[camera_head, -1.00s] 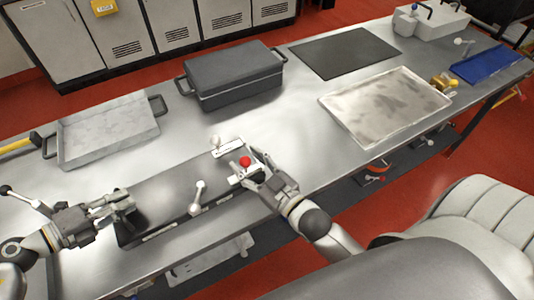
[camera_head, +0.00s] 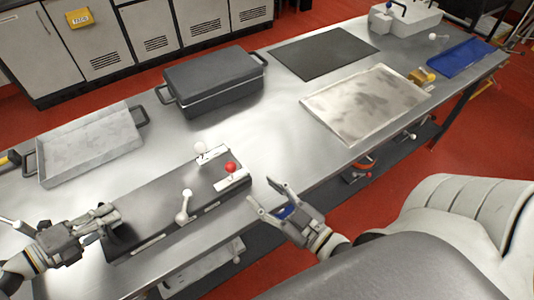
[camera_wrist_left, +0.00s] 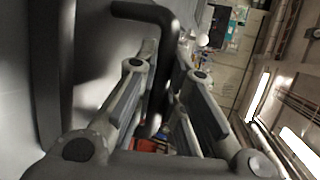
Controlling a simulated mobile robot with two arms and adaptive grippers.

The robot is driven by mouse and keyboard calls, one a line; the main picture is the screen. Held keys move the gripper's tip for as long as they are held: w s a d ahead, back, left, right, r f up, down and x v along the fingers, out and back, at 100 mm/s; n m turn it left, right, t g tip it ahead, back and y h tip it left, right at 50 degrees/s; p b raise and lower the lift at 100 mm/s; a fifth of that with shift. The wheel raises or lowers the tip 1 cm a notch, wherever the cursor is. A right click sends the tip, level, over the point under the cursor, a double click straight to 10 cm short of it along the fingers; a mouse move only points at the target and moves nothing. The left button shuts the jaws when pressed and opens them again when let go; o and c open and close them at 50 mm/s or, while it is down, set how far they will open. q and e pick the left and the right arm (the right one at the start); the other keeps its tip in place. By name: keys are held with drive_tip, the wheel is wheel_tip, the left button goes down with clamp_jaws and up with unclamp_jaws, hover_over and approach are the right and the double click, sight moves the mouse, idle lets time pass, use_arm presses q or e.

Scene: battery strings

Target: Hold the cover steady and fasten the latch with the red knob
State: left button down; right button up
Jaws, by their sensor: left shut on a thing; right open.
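The cover (camera_head: 150,203) is a long dark grey lid lying flat near the table's front edge in the head view. The red knob (camera_head: 230,167) sits on a light latch (camera_head: 234,181) at the cover's right end. My left gripper (camera_head: 108,214) is shut at the cover's left end. In the left wrist view a black bar handle (camera_wrist_left: 145,12) runs between its fingers; the grip itself is partly hidden. My right gripper (camera_head: 264,197) is open and empty, just right of the red-knob latch and apart from it.
A white-knob latch (camera_head: 200,148) stands at the cover's back edge, and a pale lever (camera_head: 185,204) at its front edge. A shallow grey tray (camera_head: 90,135), a dark lidded box (camera_head: 215,82), a black mat (camera_head: 323,52) and a stained metal tray (camera_head: 365,103) lie further back.

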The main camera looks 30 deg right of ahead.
use_arm(q)
drive_tip(key=shift+s+f, duration=0.3)
drive_tip(key=shift+f, duration=0.25)
drive_tip(key=c, duration=1.5)
unclamp_jaws()
drive_tip(key=shift+w, duration=0.1)
use_arm(e)
drive_tip(key=shift+w, duration=0.1)
use_arm(q)
drive_tip(key=shift+o, duration=0.3)
drive_tip(key=shift+a, duration=0.1)
drive_tip(key=shift+w+r, duration=0.1)
drive_tip(key=shift+r, duration=0.1)
drive_tip(key=v, duration=1.2)
drive_tip(key=shift+r, duration=0.1)
